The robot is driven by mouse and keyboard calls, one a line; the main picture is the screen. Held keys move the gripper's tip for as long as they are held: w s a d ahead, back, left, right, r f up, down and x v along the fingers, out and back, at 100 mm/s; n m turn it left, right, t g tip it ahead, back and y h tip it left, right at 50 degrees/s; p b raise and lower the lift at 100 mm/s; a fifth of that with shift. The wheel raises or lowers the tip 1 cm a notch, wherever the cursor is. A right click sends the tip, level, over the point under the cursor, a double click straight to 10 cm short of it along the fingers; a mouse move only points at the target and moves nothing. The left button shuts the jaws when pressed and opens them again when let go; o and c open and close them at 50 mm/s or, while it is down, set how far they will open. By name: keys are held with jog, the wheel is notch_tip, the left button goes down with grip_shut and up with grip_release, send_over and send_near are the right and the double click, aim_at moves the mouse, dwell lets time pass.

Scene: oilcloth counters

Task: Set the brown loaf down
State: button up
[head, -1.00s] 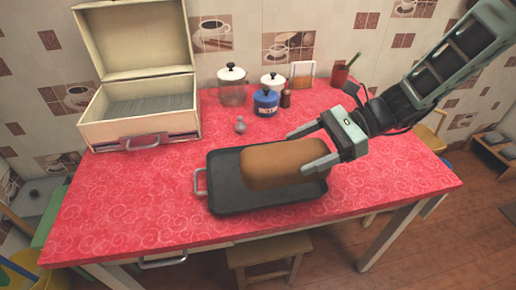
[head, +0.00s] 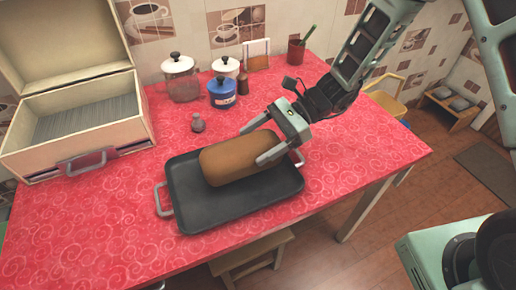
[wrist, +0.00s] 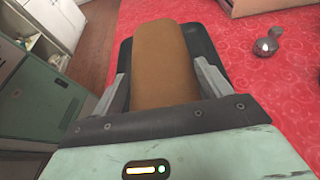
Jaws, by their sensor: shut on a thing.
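The brown loaf (head: 228,160) lies lengthwise over the dark tray (head: 250,205) on the red counter. My gripper (head: 262,146) is shut on the loaf's right end, one finger on each side. In the wrist view the loaf (wrist: 160,60) runs forward between the two fingers (wrist: 163,85), with the dark tray (wrist: 203,45) beneath it. I cannot tell whether the loaf's underside touches the tray, as that side is hidden.
An open cream bread box (head: 130,115) stands at the left on the counter (head: 90,230). The counter is clear at the front left and right.

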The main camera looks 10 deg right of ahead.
jog(key=shift+f, duration=1.4)
jog(key=shift+f, duration=0.2)
jog(key=o, duration=1.3)
